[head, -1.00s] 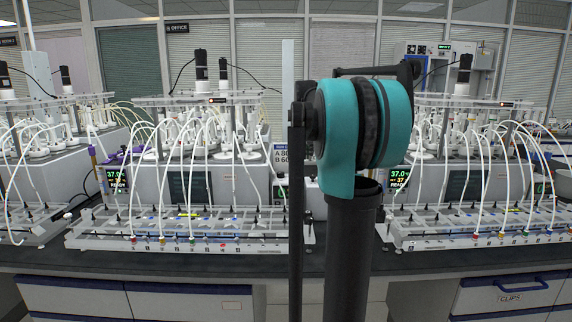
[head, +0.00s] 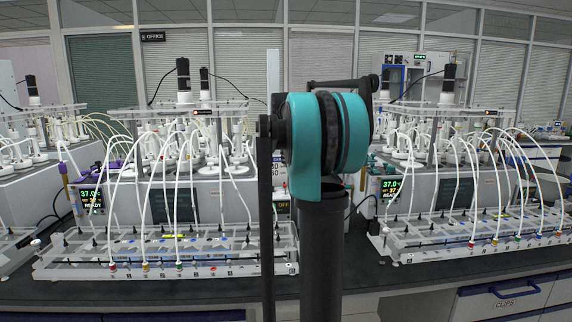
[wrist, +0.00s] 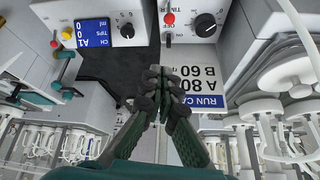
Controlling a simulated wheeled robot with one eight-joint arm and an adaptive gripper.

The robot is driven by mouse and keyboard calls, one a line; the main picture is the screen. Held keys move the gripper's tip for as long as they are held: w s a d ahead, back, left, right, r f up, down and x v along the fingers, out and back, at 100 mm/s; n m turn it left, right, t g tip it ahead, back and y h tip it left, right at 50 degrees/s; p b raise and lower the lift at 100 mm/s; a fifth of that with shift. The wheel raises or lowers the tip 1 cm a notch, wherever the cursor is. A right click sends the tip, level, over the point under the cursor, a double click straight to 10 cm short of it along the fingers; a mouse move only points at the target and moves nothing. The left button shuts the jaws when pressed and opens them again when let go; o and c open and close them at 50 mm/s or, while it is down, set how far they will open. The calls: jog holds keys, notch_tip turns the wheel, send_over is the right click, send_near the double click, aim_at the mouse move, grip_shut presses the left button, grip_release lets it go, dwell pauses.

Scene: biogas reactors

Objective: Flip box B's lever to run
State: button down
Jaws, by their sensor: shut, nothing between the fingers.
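My gripper (wrist: 158,78) is shut and empty in the wrist view, its dark fingertips together in front of a run card. A small pale box (wrist: 190,22) marked TIMER, with a black dial, stands beyond the fingertips. A red-tipped lever (wrist: 168,18) is on its face, apart from my fingers. No letter B is readable on this box, so I cannot tell if it is box B. In the head view my arm hides my gripper and part of this area; a small red tip (head: 284,185) shows just left of it.
The run card (wrist: 208,82) reads A 80, B 60. A box with a blue display (wrist: 92,32) reading CH A1 stands at upper left. Reactor racks with white tubes flank my arm (head: 165,255) (head: 470,235). Dark bench shows between them.

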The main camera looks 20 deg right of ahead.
aim_at(286, 185)
jog(key=x, duration=0.7)
jog(key=shift+w+d+f, duration=0.1)
jog(key=shift+f, duration=0.15)
jog(key=shift+s+a+f, duration=0.1)
jog(key=shift+s+a, duration=0.6)
jog(key=shift+s, duration=0.4)
jog(key=shift+s+a+f, duration=0.2)
jog(key=shift+s+a, duration=0.15)
jog(key=shift+s, duration=0.3)
jog(key=shift+s+a+r+t+h, duration=0.15)
jog(key=shift+s+t, duration=0.15)
jog(key=shift+t, duration=0.15)
jog(key=shift+s+a+t+h, duration=0.15)
jog(key=shift+s+t, duration=0.15)
jog(key=shift+t, duration=0.15)
jog(key=shift+s+t, duration=0.6)
jog(key=shift+t, duration=0.4)
jog(key=s+t, duration=0.1)
jog(key=t+h, duration=0.1)
jog(key=t, duration=0.1)
jog(key=shift+s+a+f, duration=0.2)
jog(key=shift+s+a, duration=0.15)
jog(key=shift+s, duration=0.05)
jog(key=shift+w, duration=0.1)
jog(key=shift+w+d, duration=0.1)
jog(key=shift+w, duration=0.05)
